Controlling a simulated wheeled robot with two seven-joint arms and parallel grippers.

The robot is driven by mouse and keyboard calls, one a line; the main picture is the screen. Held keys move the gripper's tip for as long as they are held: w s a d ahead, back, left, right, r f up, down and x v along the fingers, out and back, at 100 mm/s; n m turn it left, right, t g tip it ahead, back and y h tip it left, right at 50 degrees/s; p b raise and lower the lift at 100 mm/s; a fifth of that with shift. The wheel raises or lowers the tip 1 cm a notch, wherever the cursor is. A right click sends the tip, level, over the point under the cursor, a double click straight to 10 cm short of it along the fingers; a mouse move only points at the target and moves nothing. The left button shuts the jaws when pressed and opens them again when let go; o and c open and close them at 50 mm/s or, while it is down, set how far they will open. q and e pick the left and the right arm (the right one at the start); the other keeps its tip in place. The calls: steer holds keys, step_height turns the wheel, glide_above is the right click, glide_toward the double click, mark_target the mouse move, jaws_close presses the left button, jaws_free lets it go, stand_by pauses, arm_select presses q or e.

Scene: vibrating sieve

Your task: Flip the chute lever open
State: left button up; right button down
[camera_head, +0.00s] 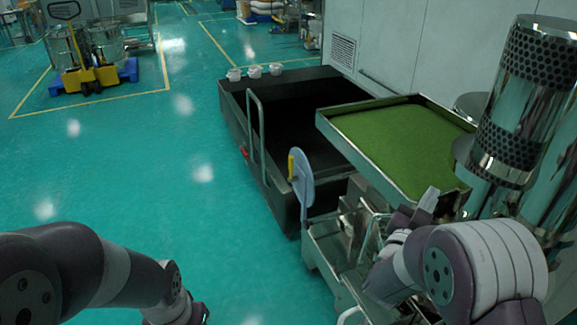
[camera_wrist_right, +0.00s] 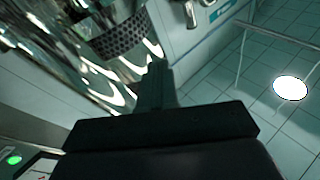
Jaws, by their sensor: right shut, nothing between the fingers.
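A round grey plate with a yellow handle (camera_head: 292,166) stands upright at the front of the sieve machine in the head view. I cannot tell for certain whether this is the chute lever. My right gripper shows in the wrist view (camera_wrist_right: 156,78), its dark fingers shut together with nothing between them. In the head view my right arm reaches in from the lower right over the machine's front, and the arm hides part of the machine there. No lever can be made out at the fingertips. My left arm is at the lower left; its gripper is out of the picture.
A tray of green material (camera_head: 400,140) sits beside a tall shiny cylinder (camera_head: 535,70). A dark open bin (camera_head: 235,105) with a metal rail and white cups (camera_head: 254,72) stands behind. A yellow pallet jack (camera_head: 85,65) is far left. The green floor between is clear.

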steer(key=s+a+f+n+g+y, duration=0.3)
steer(key=a+f+n+g+y, duration=0.4)
steer(key=a+f+y, duration=0.35)
steer(key=s+f+n+g+y, duration=0.1)
steer(key=s+g, duration=0.3)
steer(key=s, duration=0.4)
steer(key=s+f+n+g+y, duration=0.1)
steer(key=s+f+g, duration=0.2)
steer(key=s, duration=0.6)
steer(key=shift+d+f+n+g, duration=0.15)
steer(key=shift+f+n+g, duration=0.2)
steer(key=shift+g, duration=0.25)
steer(key=shift+w, duration=0.1)
